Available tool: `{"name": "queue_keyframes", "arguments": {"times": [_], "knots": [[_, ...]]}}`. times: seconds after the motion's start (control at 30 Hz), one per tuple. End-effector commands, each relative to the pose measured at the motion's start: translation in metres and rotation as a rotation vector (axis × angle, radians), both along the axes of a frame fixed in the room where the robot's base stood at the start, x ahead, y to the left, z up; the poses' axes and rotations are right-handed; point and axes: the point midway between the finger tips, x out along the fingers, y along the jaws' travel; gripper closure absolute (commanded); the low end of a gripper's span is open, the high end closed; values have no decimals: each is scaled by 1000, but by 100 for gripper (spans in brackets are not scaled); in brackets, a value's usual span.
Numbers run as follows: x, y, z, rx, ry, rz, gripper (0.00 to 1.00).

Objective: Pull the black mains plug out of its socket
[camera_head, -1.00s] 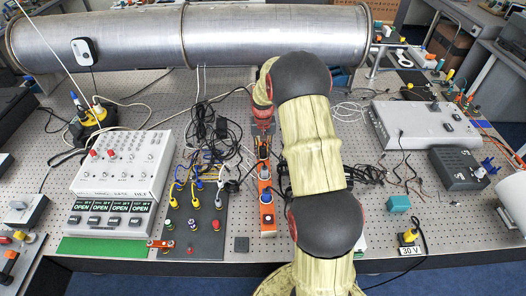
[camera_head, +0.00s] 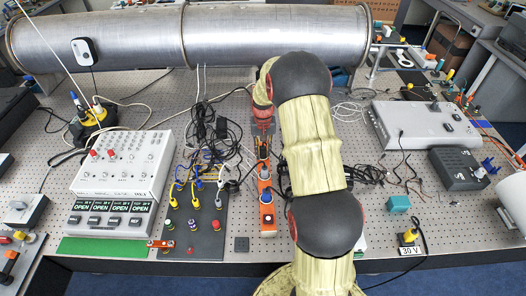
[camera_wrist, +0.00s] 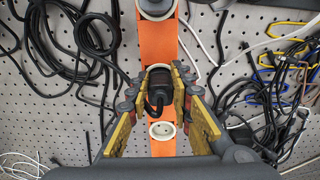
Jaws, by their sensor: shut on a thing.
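The black mains plug (camera_wrist: 158,87) is between the yellow-padded fingers of my gripper (camera_wrist: 160,75) in the wrist view, with its cable bending down from it. My gripper is shut on the plug, over the orange socket strip (camera_wrist: 158,45). The socket face under the plug is hidden, so I cannot tell how deep it sits. A round white socket (camera_wrist: 162,130) shows empty below the plug, and another round fitting (camera_wrist: 157,8) is at the top edge. In the head view my arm partly hides the orange strip (camera_head: 267,196), and the plug is too small to make out.
Black cables (camera_wrist: 75,45) lie coiled left of the strip, with more cables (camera_wrist: 255,95) at right. In the head view, a dark panel with coloured knobs (camera_head: 205,240) stands left of the strip. A large metal pipe (camera_head: 130,38) spans the back of the perforated table.

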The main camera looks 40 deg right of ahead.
Motion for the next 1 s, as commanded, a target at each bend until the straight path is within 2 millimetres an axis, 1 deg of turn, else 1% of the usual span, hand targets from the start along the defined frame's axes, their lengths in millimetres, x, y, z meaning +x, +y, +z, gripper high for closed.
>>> {"name": "queue_keyframes", "arguments": {"times": [0.8,1.0], "knots": [[0,0,36,0,0,0,100],[0,0,40,0,0,0,100]]}}
